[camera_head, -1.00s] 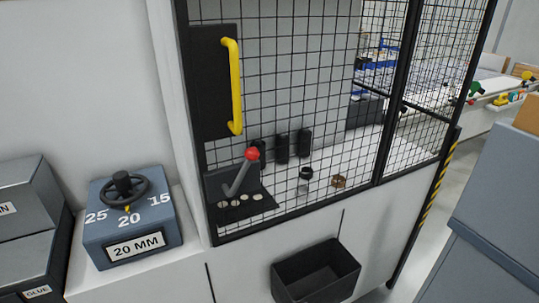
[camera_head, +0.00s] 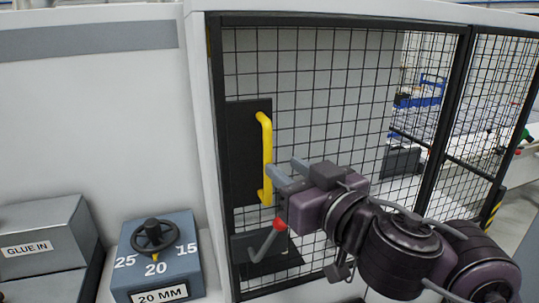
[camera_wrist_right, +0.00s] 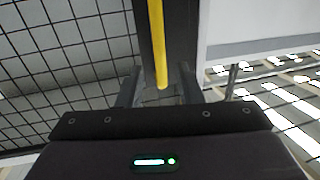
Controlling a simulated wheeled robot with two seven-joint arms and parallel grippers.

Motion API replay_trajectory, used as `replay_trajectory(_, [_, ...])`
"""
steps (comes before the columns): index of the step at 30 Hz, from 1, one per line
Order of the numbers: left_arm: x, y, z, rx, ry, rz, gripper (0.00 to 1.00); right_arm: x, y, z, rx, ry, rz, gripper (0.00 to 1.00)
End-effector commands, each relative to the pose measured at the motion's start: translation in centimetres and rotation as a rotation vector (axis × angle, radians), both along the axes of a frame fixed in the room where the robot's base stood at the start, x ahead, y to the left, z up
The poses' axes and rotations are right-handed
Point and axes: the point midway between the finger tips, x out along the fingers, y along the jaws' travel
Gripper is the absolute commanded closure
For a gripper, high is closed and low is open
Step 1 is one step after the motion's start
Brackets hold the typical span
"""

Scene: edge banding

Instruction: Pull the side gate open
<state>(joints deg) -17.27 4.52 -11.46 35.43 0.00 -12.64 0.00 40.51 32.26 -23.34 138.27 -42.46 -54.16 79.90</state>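The side gate (camera_head: 330,80) is a black-framed wire mesh panel on the white machine and looks closed. Its yellow handle (camera_head: 266,140) stands upright on a black plate (camera_head: 243,150) at the gate's left side. My right gripper (camera_head: 281,165) is open, its two grey fingers pointing at the handle's lower half from the right. In the right wrist view, the yellow handle (camera_wrist_right: 157,45) lines up between the spread fingers. I cannot tell whether the fingertips reach around it. My left gripper is not in view.
A lever with a red knob (camera_head: 279,225) is just below my right gripper, behind the mesh. A grey dial box marked 20 MM (camera_head: 185,270) and a grey GLUE IN box (camera_head: 45,250) stand at the lower left.

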Motion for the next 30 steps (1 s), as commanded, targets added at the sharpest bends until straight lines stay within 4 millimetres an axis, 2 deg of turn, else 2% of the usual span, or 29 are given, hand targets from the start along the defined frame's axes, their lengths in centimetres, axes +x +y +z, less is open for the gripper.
replay_trajectory(3, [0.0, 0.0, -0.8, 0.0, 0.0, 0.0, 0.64, 1.6, 0.9, -0.2, 0.002, 0.001, -0.001, 0.67])
replay_trajectory(12, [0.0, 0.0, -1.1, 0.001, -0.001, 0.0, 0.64, 5.3, 3.0, 0.0, 0.002, 0.001, -0.001, 0.67])
replay_trajectory(23, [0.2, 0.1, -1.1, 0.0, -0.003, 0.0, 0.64, 6.0, 3.3, 0.0, 0.002, 0.001, -0.002, 0.67])
replay_trajectory(30, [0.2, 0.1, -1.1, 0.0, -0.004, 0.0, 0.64, 6.0, 3.3, 0.0, 0.002, 0.001, -0.001, 0.96])
